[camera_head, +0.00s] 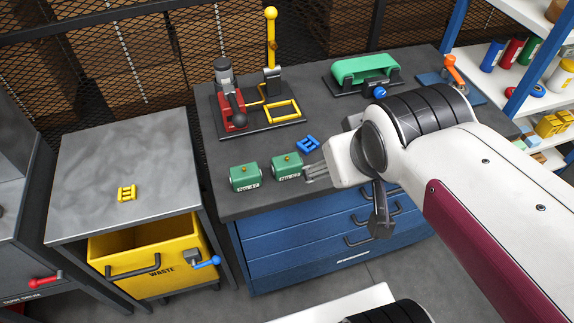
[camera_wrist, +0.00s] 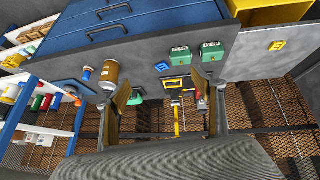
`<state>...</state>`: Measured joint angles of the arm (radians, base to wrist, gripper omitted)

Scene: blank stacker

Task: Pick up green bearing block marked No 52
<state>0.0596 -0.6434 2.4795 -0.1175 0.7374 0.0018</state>
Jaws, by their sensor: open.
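Two green blocks with pale labels sit side by side at the front left of the dark bench, a left one (camera_head: 245,177) and a right one (camera_head: 287,167). Both also show in the wrist view, the right one (camera_wrist: 180,55) and the left one (camera_wrist: 212,51). The label markings are too small to read, so I cannot tell which is No 52. My gripper (camera_head: 314,173) is just to the right of the right block. In the wrist view its two fingers (camera_wrist: 164,83) stand wide apart with nothing held between them.
A blue bracket-like piece (camera_head: 308,144) lies behind my gripper. A red fixture with a yellow frame (camera_head: 282,110) stands behind the blocks. A green belt unit (camera_head: 365,70) is at the back right. A yellow piece (camera_head: 127,193) lies on the grey table, above a yellow waste bin (camera_head: 185,247).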

